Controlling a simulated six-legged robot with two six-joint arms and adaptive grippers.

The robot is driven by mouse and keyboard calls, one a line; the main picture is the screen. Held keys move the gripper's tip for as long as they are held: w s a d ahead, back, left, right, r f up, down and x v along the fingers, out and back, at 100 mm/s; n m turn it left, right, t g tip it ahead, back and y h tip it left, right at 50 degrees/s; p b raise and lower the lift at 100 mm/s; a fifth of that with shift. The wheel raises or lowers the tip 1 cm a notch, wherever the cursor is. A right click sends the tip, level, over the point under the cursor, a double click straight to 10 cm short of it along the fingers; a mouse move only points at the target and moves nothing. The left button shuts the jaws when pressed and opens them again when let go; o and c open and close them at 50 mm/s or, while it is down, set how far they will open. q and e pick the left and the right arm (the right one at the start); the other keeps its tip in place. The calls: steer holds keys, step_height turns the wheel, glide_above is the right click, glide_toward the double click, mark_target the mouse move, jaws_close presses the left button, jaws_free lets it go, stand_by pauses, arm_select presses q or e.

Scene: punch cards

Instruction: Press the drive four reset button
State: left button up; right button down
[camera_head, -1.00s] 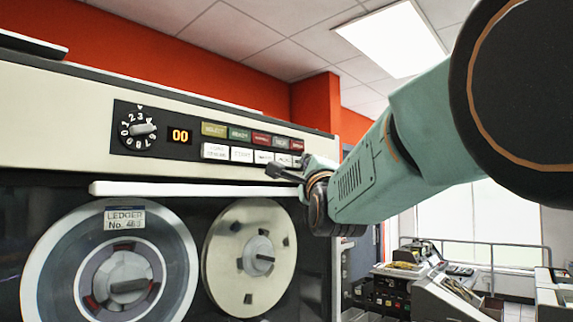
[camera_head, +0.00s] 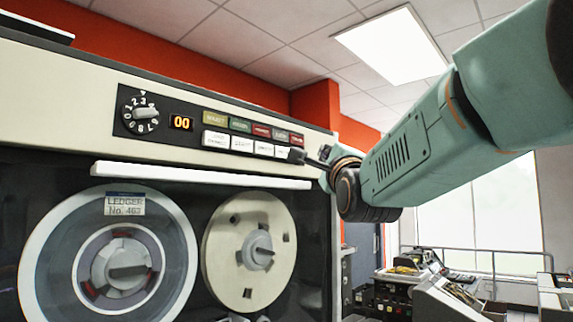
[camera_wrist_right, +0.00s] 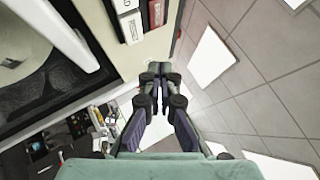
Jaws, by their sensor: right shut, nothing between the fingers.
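The tape drive's black control panel (camera_head: 195,146) is on the cream cabinet front. It has a row of coloured indicator tiles and below it a row of white buttons (camera_head: 242,143); their labels are too small to read surely, so I cannot tell which is reset. My right gripper (camera_head: 297,156) is shut and empty, its tip at the right end of the white row, hiding that end. I cannot tell whether it touches. In the right wrist view the shut fingers (camera_wrist_right: 156,70) point toward the cabinet, with white buttons (camera_wrist_right: 128,18) to their left. My left gripper is out of view.
A number dial (camera_head: 140,115) and an orange "00" display (camera_head: 181,122) are left of the buttons. A white ledge (camera_head: 200,176) juts out below, above two tape reels (camera_head: 120,265). Office machines (camera_head: 440,295) stand at lower right. The space right of the cabinet is open.

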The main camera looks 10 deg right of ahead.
steer(key=shift+s+d+b, duration=0.4)
steer(key=shift+s+d, duration=0.05)
steer(key=shift+s, duration=0.2)
steer(key=shift+s, duration=0.1)
steer(key=shift+f, duration=0.1)
stand_by(0.4)
